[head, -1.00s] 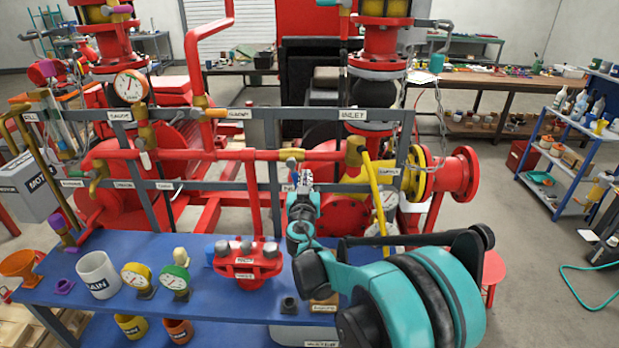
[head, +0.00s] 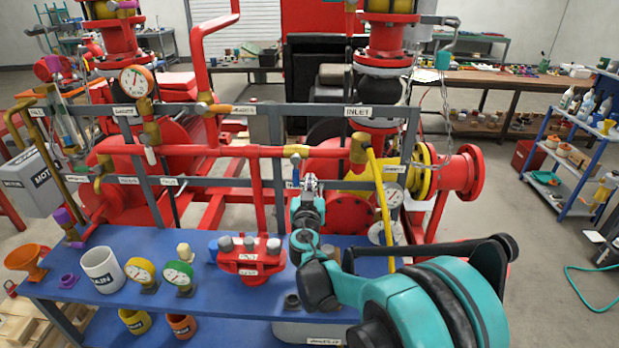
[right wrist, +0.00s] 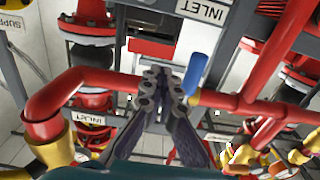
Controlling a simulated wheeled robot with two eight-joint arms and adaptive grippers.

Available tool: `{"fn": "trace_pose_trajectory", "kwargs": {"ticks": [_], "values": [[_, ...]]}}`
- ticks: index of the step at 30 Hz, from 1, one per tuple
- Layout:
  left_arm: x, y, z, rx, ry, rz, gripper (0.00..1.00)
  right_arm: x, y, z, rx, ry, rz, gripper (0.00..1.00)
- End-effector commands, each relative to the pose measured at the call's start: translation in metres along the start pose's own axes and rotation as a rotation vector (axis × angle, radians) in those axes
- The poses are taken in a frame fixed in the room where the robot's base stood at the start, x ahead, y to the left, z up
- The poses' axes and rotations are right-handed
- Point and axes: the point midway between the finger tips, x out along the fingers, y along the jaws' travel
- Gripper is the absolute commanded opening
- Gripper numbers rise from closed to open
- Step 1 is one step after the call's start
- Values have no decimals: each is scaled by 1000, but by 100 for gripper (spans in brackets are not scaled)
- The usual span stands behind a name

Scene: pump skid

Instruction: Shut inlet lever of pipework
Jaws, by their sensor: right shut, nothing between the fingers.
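The inlet lever is a blue handle (right wrist: 197,72) on a yellow valve body in the red pipe (right wrist: 110,80). In the right wrist view it stands across the pipe, just right of my right gripper (right wrist: 161,82). The gripper's fingers are together with nothing between them, and look apart from the handle. In the head view my right gripper (head: 311,182) is in front of the red pipework, below the INLET label (head: 358,112). The lever (head: 296,163) shows small just above and left of the fingertips. My left gripper is not in view.
Grey frame bars (head: 230,109) run behind and around the pipe. A yellow hose (head: 381,200) hangs right of the gripper. The blue bench (head: 140,240) below carries a white mug (head: 101,270), gauges and a red manifold (head: 248,262).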

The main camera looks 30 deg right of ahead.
Motion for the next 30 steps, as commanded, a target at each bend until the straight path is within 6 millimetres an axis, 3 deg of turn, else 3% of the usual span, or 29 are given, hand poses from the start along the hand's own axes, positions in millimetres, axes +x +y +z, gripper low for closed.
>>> {"fn": "trace_pose_trajectory", "kwargs": {"ticks": [15, 30], "values": [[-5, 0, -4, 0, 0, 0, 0, -54, -1, 0, 0, 0, -2, 0], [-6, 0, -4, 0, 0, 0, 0, -61, 0, 0, 0, 0, -1, 0]]}}
